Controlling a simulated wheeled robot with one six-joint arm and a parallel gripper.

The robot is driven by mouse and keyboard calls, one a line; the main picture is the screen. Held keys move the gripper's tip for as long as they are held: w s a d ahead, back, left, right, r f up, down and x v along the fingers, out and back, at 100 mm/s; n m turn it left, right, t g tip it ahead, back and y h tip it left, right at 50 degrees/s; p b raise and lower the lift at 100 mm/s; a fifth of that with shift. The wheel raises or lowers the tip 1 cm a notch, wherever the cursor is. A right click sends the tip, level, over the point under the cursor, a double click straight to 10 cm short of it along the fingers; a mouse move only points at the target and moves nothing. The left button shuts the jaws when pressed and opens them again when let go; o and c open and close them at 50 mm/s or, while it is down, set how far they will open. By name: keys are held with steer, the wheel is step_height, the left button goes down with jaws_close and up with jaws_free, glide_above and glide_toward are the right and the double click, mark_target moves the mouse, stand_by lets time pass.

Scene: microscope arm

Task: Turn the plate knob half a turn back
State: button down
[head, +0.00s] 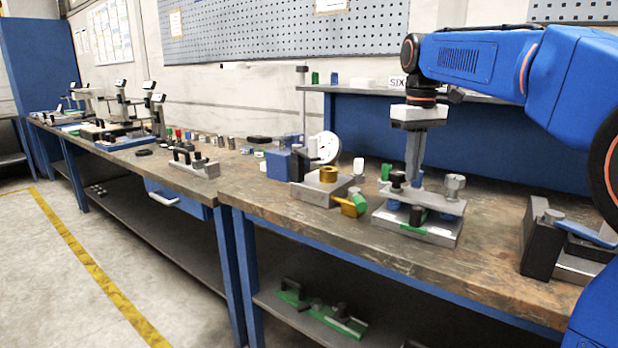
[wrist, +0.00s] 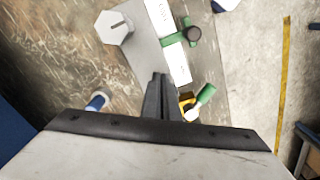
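A grey plate fixture (head: 432,204) stands on the bench below my gripper. A silver knob with a dark index line stands on the plate's right in the head view (head: 455,184) and at the top left of the wrist view (wrist: 115,27). A black knob (head: 398,178) is at the plate's left end, by my fingertips. My gripper (head: 414,180) points down over the plate, left of the silver knob and apart from it. In the wrist view its fingers (wrist: 161,78) lie close together, with nothing visible between them. Contact with the black knob cannot be told.
A green clamp with a black ball (wrist: 193,34) is at the plate's front. A brass-topped fixture (head: 328,175) and yellow-green part (head: 350,206) stand left. A black block (head: 542,238) stands right. Bare bench (head: 488,235) lies between plate and block.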

steer(key=shift+s+d, duration=0.15)
steer(key=shift+d, duration=0.05)
steer(key=shift+r, duration=2.95)
steer(key=s+a+f, duration=0.1)
steer(key=a+f, duration=0.2)
steer(key=f, duration=0.2)
steer(key=shift+f, duration=0.35)
steer(key=shift+w, duration=0.1)
steer(key=shift+w+d, duration=0.3)
steer(key=shift+d, duration=0.55)
steer(key=shift+w+d, duration=0.35)
steer(key=shift+d, duration=0.05)
